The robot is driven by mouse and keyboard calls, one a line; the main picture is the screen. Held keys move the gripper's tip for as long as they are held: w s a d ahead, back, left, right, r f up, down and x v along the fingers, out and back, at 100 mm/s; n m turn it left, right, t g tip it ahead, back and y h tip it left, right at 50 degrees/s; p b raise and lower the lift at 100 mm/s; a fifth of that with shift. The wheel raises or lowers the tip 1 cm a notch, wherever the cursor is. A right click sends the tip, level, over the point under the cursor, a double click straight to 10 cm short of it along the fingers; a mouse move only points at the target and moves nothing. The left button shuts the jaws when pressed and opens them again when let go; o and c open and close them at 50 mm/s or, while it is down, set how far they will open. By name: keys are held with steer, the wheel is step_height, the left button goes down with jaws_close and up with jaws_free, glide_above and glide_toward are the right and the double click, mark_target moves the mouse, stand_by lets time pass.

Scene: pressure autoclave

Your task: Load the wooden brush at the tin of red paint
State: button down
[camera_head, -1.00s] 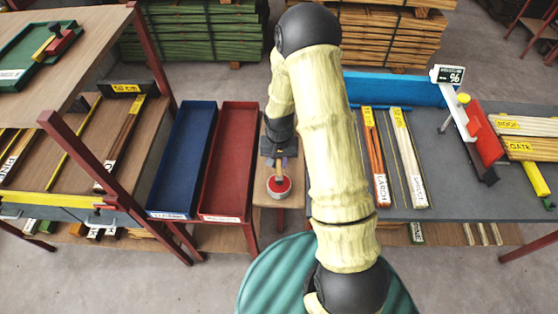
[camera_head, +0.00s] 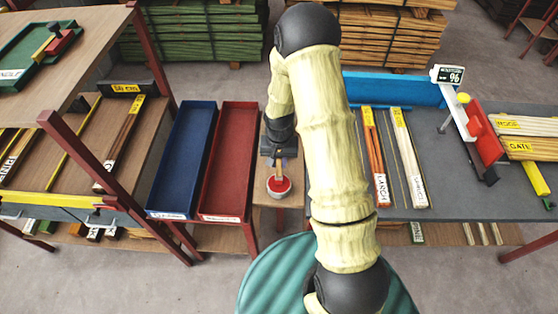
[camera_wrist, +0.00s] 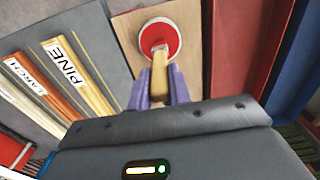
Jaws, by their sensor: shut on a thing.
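The tin of red paint (camera_head: 278,188) stands on a small wooden stand in the middle of the head view, just below my gripper. In the wrist view the tin (camera_wrist: 159,32) is round with a pale rim and red paint inside. My gripper (camera_wrist: 160,88) is shut on the wooden brush (camera_wrist: 160,82), with its purple fingers on both sides of the handle. The brush points into the tin. Its bristle end lies over or in the red paint; how deep it sits I cannot tell. The brush also shows in the head view (camera_head: 279,171).
A red tray (camera_head: 229,160) and a blue tray (camera_head: 183,160) lie left of the stand. On the right a grey bench (camera_head: 440,190) carries larch and pine strips (camera_head: 405,160) and a red tool (camera_head: 482,140). A wooden shelf stands far left.

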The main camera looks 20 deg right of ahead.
steer(key=shift+s, duration=0.1)
steer(key=shift+r+p, duration=2.5)
steer(key=shift+r, duration=1)
